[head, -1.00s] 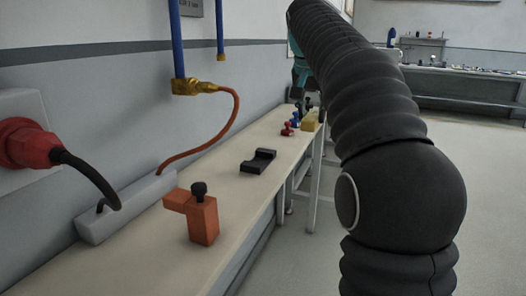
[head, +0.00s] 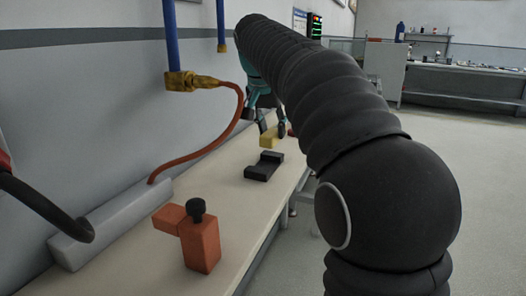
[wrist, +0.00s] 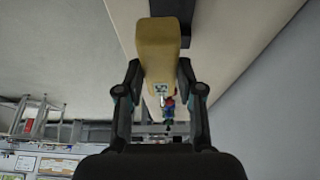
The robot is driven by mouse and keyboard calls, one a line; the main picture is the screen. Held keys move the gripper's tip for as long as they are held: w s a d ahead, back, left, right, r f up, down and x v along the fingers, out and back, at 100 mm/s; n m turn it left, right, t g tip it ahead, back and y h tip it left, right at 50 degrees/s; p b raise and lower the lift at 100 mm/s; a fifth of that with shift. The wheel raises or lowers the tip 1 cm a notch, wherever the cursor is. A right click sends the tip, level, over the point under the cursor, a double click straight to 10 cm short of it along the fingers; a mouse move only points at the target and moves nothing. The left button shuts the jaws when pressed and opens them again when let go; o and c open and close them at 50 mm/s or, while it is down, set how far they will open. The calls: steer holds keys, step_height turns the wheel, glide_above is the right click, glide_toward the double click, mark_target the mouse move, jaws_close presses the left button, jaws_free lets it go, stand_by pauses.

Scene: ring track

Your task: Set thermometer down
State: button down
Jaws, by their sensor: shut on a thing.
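The thermometer, a yellow block-shaped body (head: 269,138), is in my gripper (head: 266,122), just beyond a black cradle (head: 263,166) on the bench. In the wrist view the yellow thermometer (wrist: 160,50) sits between the two dark fingers of my gripper (wrist: 160,82), with a small pale marking on its near end. The black cradle shows partly behind it at the top of the wrist view (wrist: 172,8). My gripper is shut on the thermometer. In the head view the arm hides part of the bench beyond, and the gap under the thermometer is hard to judge.
The pale bench (head: 150,250) runs along the wall. An orange block with a black knob (head: 201,245) stands nearer on it. Red and blue items (wrist: 168,101) show beyond the thermometer.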

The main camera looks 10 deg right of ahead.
mark_target(263, 147)
steer(key=shift+a+f, duration=0.7)
steer(key=shift+a, duration=0.35)
steer(key=shift+f+b, duration=0.45)
steer(key=shift+f, duration=1.4)
steer(key=shift+f, duration=0.1)
steer(key=c, duration=0.7)
jaws_free()
steer(key=p+v, duration=0.2)
steer(key=v, duration=1)
